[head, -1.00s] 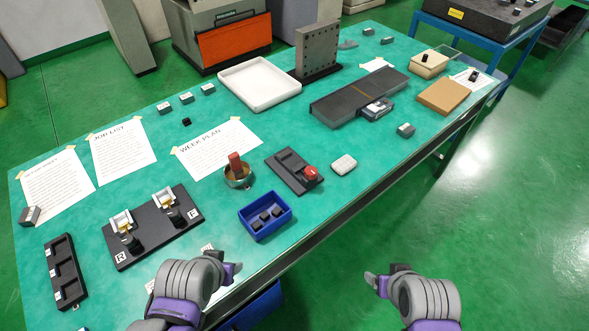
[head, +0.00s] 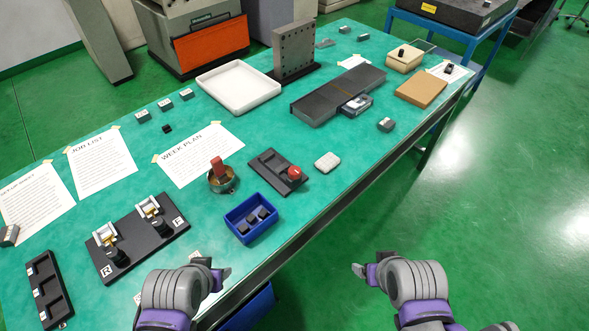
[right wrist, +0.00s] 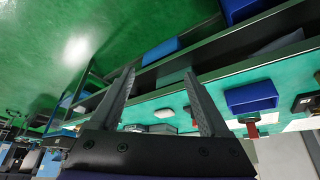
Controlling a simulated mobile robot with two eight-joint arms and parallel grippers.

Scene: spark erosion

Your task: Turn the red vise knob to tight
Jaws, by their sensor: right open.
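A red round knob (head: 294,173) sits at the right end of a low black fixture (head: 268,163) near the table's front edge; I take this for the vise. My right gripper (head: 365,270) is open and empty, off the table's front edge over the floor, well apart from the knob. Its two spread fingers show in the right wrist view (right wrist: 160,75) with nothing between them. My left gripper (head: 219,278) is at the front edge, below the blue bin; its finger gap is not clear. I cannot make out the knob surely in the right wrist view.
A blue bin (head: 232,222) with dark pieces stands left of the front edge. A brass bowl (head: 229,186) with a red block is behind it. A pale block (head: 327,162) lies right of the knob. A black two-station plate (head: 128,262) is left.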

